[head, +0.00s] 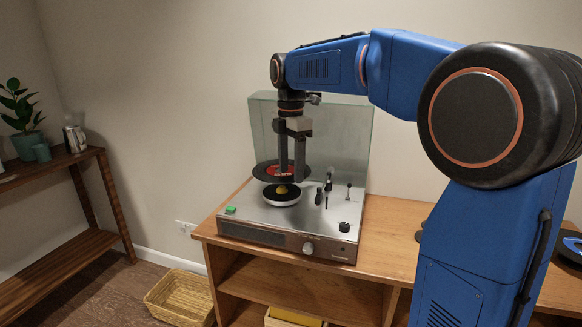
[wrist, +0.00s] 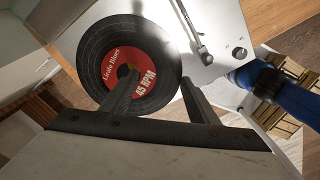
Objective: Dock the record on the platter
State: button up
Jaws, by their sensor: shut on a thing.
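The record (head: 266,172) is black with a red label and hangs roughly level above the turntable in the head view. In the wrist view the record (wrist: 98,82) shows its label print and large centre hole. My gripper (head: 291,177) is shut on the record. In the wrist view, one finger of my gripper (wrist: 158,80) reaches the centre hole and the other is at the right rim. The platter (head: 282,201), dark with a pale edge, lies below the record with a visible gap. A yellow piece (head: 282,189) stands at its centre. The record hides the platter in the wrist view.
The silver turntable (head: 258,217) has a tonearm (head: 328,185) right of the platter and a raised clear lid (head: 345,135) behind. It stands on a wooden cabinet (head: 385,220). A shelf with a plant (head: 20,112) is at left, and a basket (head: 180,297) is on the floor.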

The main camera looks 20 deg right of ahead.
aim_at(291, 177)
jog(key=shift+f, duration=2.85)
jog(key=shift+s+f, duration=0.15)
jog(key=shift+f, duration=0.05)
jog(key=shift+r, duration=0.3)
jog(key=shift+r, duration=0.65)
jog(key=shift+f, duration=0.5)
jog(key=shift+f, duration=0.5)
jog(key=shift+r, duration=0.45)
dwell(0.3)
